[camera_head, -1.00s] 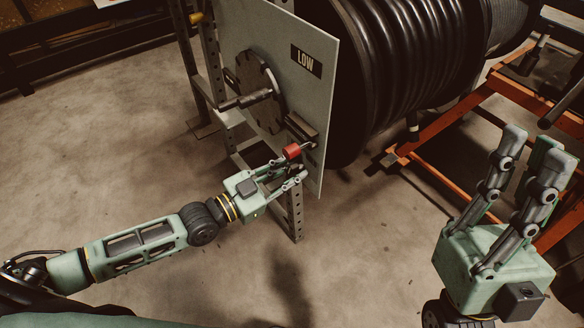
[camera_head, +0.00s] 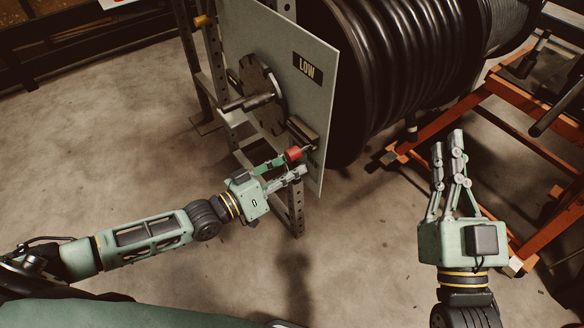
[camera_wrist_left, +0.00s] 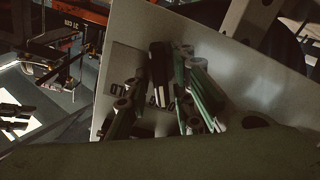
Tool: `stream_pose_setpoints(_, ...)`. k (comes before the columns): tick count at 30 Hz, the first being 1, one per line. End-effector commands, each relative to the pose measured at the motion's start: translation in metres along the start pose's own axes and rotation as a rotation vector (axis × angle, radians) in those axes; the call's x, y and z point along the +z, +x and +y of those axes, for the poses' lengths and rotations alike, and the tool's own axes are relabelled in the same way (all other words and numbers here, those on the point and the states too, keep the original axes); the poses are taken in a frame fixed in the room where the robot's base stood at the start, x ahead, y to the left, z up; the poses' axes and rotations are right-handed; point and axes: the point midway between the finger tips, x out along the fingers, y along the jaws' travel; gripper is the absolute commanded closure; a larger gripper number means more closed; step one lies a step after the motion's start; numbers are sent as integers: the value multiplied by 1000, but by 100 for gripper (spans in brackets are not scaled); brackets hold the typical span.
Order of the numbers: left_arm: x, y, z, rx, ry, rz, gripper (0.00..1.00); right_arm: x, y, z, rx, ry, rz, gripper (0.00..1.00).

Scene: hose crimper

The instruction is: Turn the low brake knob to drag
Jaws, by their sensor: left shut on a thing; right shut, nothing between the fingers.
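In the left wrist view, the left gripper's fingers (camera_wrist_left: 160,100) close near the panel, over partly covered dark lettering. The knob's red colour does not show there, and its setting cannot be read. My right gripper (camera_head: 447,140) is raised at the right, fingers together and empty, away from the panel.
A round dark hub with a crank handle (camera_head: 247,102) projects from the panel above my left gripper. A large black hose reel (camera_head: 400,60) stands behind the panel. An orange frame (camera_head: 450,125) lies beyond my right gripper. The floor in front is clear.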

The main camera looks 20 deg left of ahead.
Motion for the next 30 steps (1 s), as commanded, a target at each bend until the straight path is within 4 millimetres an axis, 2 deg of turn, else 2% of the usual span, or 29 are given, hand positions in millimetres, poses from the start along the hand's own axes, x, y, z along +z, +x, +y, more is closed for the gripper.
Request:
stream_pose_setpoints(19,-3,0,-4,-6,-43,4,100,6,0,1,2,-1,-29,100)
stream_pose_setpoints(20,-3,0,-4,-6,-43,4,75,6,0,1,2,-1,-29,100)
stream_pose_setpoints(21,-3,0,-4,-6,-43,4,72,6,0,1,2,-1,-29,100)
stream_pose_setpoints(30,-1,-1,-2,-3,-45,1,70,6,-1,1,1,-1,-31,100)
